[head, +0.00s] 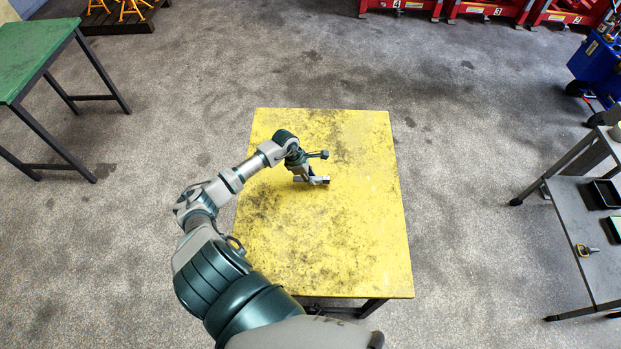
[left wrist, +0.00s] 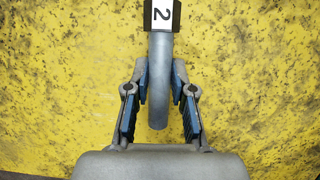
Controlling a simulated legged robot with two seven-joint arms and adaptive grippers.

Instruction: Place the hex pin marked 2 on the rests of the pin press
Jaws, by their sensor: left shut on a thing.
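The hex pin marked 2 (left wrist: 158,95) is a grey round shaft with a dark hex head and a white label reading 2 at the top of the left wrist view. My left gripper (left wrist: 161,78) is shut on its shaft, one blue-padded finger on each side. In the head view the pin (head: 319,180) lies crosswise at the left gripper (head: 307,176), over the yellow table top. I cannot tell whether the pin touches the table. I cannot make out the pin press or its rests. My right gripper is not in view.
The yellow table (head: 350,240) is otherwise bare. A green table (head: 30,55) stands at the left, a grey trolley (head: 565,215) with black trays at the right. Numbered red equipment (head: 485,10) lines the back, with a blue unit (head: 597,62) at far right. Floor between is clear.

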